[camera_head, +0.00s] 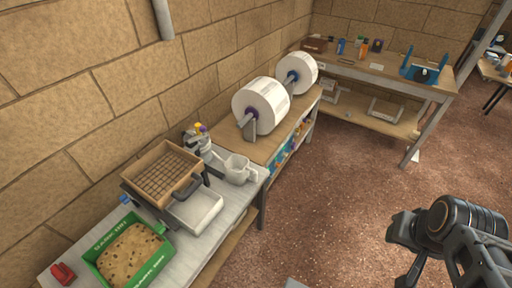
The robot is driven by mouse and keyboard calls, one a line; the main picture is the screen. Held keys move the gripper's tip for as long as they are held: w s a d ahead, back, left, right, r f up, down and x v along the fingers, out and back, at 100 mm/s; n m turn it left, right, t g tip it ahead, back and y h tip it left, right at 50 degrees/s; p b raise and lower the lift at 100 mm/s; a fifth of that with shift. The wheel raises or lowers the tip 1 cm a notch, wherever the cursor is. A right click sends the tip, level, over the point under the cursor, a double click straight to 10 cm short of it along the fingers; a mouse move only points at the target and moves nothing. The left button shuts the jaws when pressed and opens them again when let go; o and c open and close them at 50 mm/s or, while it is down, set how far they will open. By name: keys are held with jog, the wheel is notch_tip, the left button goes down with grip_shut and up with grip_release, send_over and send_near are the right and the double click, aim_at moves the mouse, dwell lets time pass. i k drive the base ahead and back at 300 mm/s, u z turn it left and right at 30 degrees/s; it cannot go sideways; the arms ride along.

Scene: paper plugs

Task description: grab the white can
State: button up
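A white can-like jug (238,169) with a handle stands upright on the near bench, beside its right edge. It is the only white can-like vessel I can make out. My gripper (402,252) is at the lower right over the floor, far from the jug. Its two dark fingers point left and stand apart, with floor visible between them and nothing held. Part of my arm is cut off by the frame edge.
The near bench (208,238) also holds a wooden sieve box (160,175), a white tray (195,210), a green box (128,250) and a red item (63,273). White paper rolls (262,105) stand behind the jug. The brown floor (325,215) between bench and gripper is clear.

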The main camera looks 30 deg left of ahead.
aim_at(238, 170)
jog(key=i, duration=1.6)
jog(key=u, duration=4.7)
